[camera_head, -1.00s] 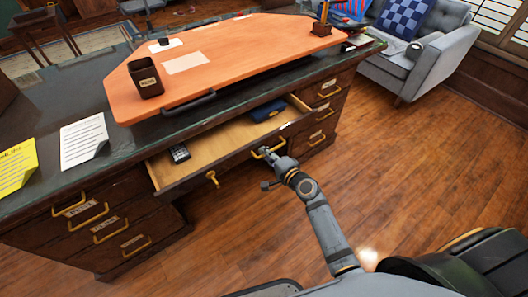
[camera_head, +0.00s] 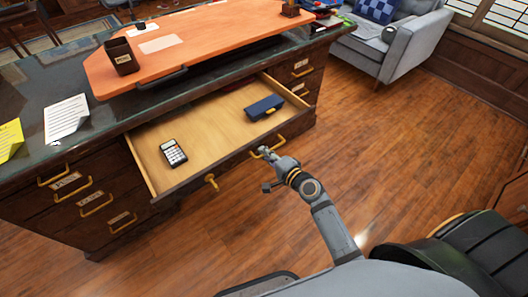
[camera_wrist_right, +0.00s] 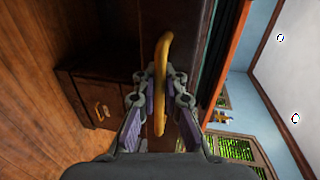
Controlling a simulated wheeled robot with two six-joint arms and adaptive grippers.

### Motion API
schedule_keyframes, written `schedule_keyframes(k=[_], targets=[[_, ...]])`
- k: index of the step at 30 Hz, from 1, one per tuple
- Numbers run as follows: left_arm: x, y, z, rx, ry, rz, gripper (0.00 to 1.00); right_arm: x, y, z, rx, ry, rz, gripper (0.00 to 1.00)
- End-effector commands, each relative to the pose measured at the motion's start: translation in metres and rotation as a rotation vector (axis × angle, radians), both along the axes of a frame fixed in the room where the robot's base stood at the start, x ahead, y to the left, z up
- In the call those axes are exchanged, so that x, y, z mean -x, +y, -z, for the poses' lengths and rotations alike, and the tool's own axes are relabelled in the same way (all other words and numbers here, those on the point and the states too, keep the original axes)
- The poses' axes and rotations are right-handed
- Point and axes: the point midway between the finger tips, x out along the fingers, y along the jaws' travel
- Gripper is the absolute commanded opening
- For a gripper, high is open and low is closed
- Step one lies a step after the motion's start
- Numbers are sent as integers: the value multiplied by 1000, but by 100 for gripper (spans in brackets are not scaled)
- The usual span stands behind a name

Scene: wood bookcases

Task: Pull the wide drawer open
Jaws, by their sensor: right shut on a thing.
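The wide drawer (camera_head: 205,171) under the desktop is pulled out, showing its pale wooden inside. A calculator (camera_head: 173,152) and a dark blue case (camera_head: 264,107) lie in it. Its front has two brass handles: the left one (camera_head: 211,182) is free. My right gripper (camera_head: 264,152) is at the right one. In the right wrist view, my right gripper (camera_wrist_right: 160,95) is shut on that brass handle (camera_wrist_right: 162,70), which stands between its two fingers. My left gripper is not in view.
The dark desk (camera_head: 40,97) carries an orange raised board (camera_head: 205,42), a pen cup (camera_head: 121,56) and papers. Side drawers (camera_head: 90,207) flank the wide drawer. A grey armchair (camera_head: 385,50) stands at the back right. The wooden floor (camera_head: 410,150) to the right is clear.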

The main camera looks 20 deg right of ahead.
Motion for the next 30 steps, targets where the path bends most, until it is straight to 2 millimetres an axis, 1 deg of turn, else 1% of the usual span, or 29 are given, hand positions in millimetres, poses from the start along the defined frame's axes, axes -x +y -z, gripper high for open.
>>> schedule_keyframes(k=[9,10,12,22,26,30], targets=[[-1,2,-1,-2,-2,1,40,0,0,-1,0,-3,2,0],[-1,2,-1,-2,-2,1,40,0,0,-1,0,-3,2,8],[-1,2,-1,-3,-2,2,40,0,0,-1,0,-3,2,18],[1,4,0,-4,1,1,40,2,-1,-1,1,-1,1,18],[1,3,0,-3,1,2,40,18,-7,-3,3,1,-1,18],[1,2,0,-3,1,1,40,51,-19,-10,6,2,-2,18]])
